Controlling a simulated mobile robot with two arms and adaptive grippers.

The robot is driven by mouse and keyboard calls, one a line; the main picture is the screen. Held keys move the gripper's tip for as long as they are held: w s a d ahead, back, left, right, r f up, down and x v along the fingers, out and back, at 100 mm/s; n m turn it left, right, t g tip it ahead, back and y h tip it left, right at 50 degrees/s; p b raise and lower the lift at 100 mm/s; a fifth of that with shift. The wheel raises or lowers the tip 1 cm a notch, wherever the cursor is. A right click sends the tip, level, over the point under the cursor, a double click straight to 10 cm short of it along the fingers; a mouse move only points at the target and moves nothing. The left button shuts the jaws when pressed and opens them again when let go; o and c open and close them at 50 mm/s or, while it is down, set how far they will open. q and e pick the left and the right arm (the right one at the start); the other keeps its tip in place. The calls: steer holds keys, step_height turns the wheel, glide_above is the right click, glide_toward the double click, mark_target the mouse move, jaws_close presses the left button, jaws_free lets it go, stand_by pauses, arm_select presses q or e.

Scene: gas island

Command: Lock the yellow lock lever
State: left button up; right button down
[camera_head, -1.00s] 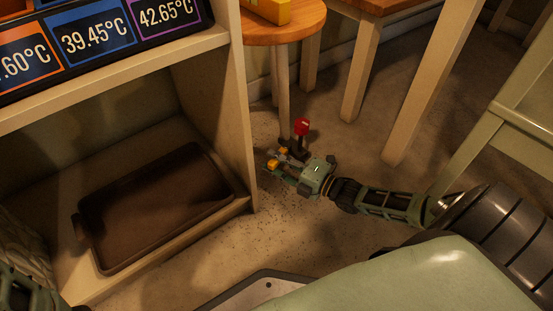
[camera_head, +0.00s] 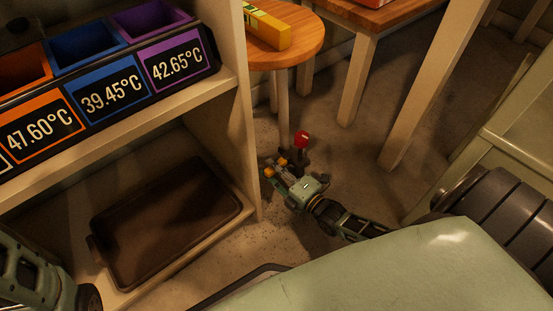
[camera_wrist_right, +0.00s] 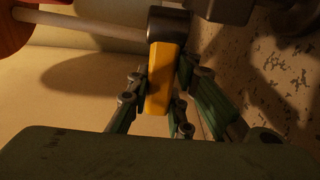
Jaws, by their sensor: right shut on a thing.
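The yellow lock lever (camera_wrist_right: 160,85) hangs from a dark round pivot in the right wrist view. It lies between the green fingers of my right gripper (camera_wrist_right: 156,102), which is shut on it. In the head view my right gripper (camera_head: 277,173) is low by the floor, beside the shelf unit's right end. Small yellow parts show at its fingers there, but the lever's exact position is hard to make out. A red knob (camera_head: 301,139) on a dark stem stands just behind the gripper. My left arm shows at the lower left; its gripper is out of view.
The shelf unit (camera_head: 241,120) stands to the left, with a brown tray (camera_head: 120,275) on its lower shelf. A round wooden stool (camera_head: 300,50) holding a yellow box (camera_head: 266,28) stands behind the gripper. A table leg (camera_head: 430,85) and a pale green chair frame (camera_head: 520,135) are to the right.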

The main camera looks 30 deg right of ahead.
steer(key=shift+w+m+h+p, duration=0.25)
steer(key=shift+m+h+p, duration=0.2)
steer(key=shift+h, duration=0.35)
steer(key=c, duration=1.6)
jaws_free()
steer(key=shift+o, duration=0.2)
steer(key=s, duration=0.4)
steer(key=s+d, duration=0.1)
steer(key=s, duration=0.7)
steer(key=shift+d, duration=0.15)
